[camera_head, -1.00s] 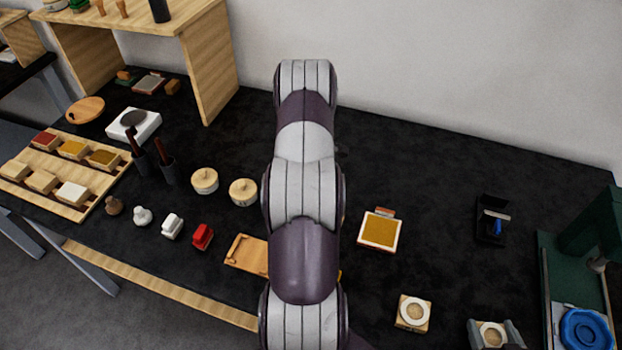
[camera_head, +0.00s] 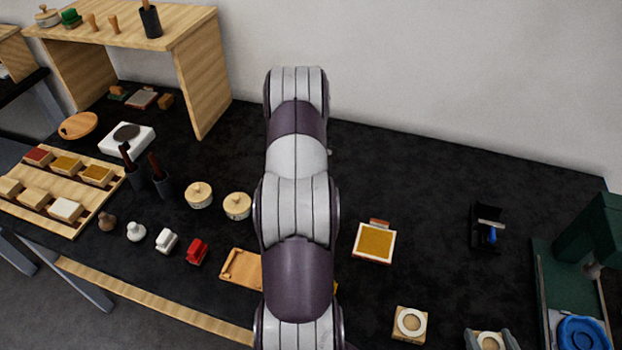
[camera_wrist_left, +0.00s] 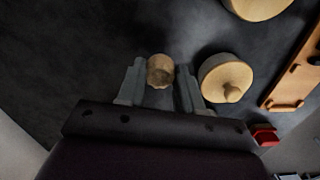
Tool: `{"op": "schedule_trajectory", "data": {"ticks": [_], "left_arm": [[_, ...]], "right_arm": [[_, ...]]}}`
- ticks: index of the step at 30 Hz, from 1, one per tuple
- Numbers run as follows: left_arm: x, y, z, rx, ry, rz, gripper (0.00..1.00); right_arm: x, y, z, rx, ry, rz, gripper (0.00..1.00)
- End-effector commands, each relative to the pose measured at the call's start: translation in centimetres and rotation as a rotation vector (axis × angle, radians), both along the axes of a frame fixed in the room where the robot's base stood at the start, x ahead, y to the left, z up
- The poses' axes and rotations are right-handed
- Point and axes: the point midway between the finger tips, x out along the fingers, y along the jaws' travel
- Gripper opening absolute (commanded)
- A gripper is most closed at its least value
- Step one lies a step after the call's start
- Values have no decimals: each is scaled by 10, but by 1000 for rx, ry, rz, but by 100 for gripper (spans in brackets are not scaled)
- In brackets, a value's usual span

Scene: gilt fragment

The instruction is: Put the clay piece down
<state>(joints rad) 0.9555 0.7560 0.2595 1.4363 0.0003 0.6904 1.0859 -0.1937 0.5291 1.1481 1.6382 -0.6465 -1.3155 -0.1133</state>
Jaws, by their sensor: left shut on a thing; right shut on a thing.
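In the left wrist view my left gripper (camera_wrist_left: 160,84) is shut on a small brown, rough-looking round piece (camera_wrist_left: 160,70), perhaps the clay piece; I cannot tell for sure. Dark table surface lies beyond it. A wooden lidded pot (camera_wrist_left: 226,76) is just right of the right finger. In the head view my own large arm fills the middle and the left gripper and its piece are not visible. My right gripper (camera_head: 490,339) is at the bottom edge, shut on a pale wooden block with a round recess (camera_head: 489,342), partly cut off by the frame.
A similar ringed block (camera_head: 410,323) and a white-framed ochre tile (camera_head: 374,243) lie right of my arm. Two lidded pots (camera_head: 237,205), a red piece (camera_head: 197,251) and a wooden tray (camera_head: 241,268) lie left. A green machine (camera_head: 590,245) stands right.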

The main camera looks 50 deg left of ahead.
Motion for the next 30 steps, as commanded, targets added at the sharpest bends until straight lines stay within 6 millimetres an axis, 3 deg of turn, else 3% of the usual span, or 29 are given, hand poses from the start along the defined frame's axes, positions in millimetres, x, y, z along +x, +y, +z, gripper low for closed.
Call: {"op": "schedule_trajectory", "data": {"ticks": [8, 17, 18, 20, 30], "left_arm": [[0, 0, -41, 0, 1, 0, 2], [0, 0, -44, 0, 0, 0, 2], [0, 0, -44, 0, 0, 0, 42], [0, 0, -44, 0, 0, 0, 61], [0, 0, -38, 2, -1, 0, 61]], "right_arm": [[0, 0, 0, -1, 1, 0, 44], [0, 0, 0, -1, 1, 0, 44], [0, 0, 0, -1, 1, 0, 44], [0, 0, 0, -1, 1, 0, 44], [0, 0, 0, -1, 1, 0, 44]]}}
